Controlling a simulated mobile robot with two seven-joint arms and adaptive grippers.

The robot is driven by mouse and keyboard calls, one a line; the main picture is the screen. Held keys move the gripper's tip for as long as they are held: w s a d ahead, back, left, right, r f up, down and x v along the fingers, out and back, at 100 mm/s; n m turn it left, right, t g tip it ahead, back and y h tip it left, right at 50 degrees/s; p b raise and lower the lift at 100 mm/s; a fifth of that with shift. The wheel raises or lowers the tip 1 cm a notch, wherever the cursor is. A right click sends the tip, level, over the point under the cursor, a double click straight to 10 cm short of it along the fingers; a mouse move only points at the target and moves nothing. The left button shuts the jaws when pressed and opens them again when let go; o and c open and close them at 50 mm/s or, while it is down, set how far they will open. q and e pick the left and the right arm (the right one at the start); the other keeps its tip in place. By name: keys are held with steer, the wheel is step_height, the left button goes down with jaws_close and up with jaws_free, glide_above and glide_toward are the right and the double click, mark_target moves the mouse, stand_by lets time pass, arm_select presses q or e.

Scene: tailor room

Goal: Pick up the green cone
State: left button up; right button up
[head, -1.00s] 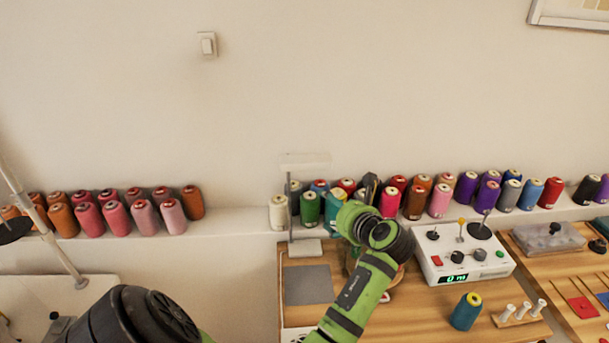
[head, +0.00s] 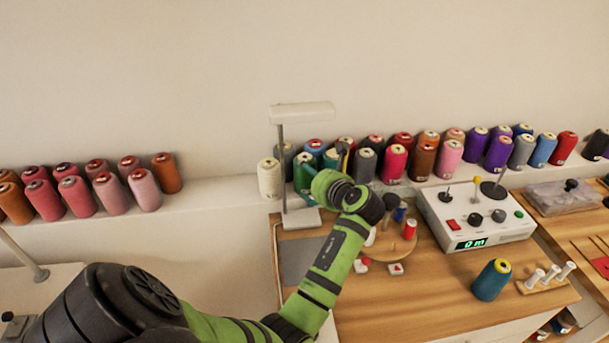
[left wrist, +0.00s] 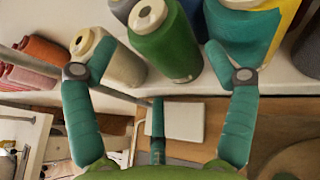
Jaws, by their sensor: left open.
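The green cone (left wrist: 168,45) is a thread spool with a pale top, standing on the white shelf among other cones. In the left wrist view it lies between the spread teal fingers of my left gripper (left wrist: 160,55), slightly beyond their tips. The fingers look apart from it, and nothing is held. In the head view the green cone (head: 303,172) is partly covered by the left gripper (head: 318,168). My right gripper is not in view.
A white cone (left wrist: 107,62) stands close left of the green one, and a teal cone (left wrist: 243,35) close right. A lamp stand (head: 283,160) rises just in front. A control box (head: 474,215) and a blue-green cone (head: 491,280) are on the wooden table.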

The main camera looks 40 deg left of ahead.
mark_target(306, 174)
arm_select(q)
steer(key=x, duration=0.4)
steer(key=shift+a+f, duration=0.1)
steer(key=shift+a, duration=0.3)
steer(key=shift+d, duration=0.1)
steer(key=c, duration=0.9)
steer(key=shift+c, duration=0.2)
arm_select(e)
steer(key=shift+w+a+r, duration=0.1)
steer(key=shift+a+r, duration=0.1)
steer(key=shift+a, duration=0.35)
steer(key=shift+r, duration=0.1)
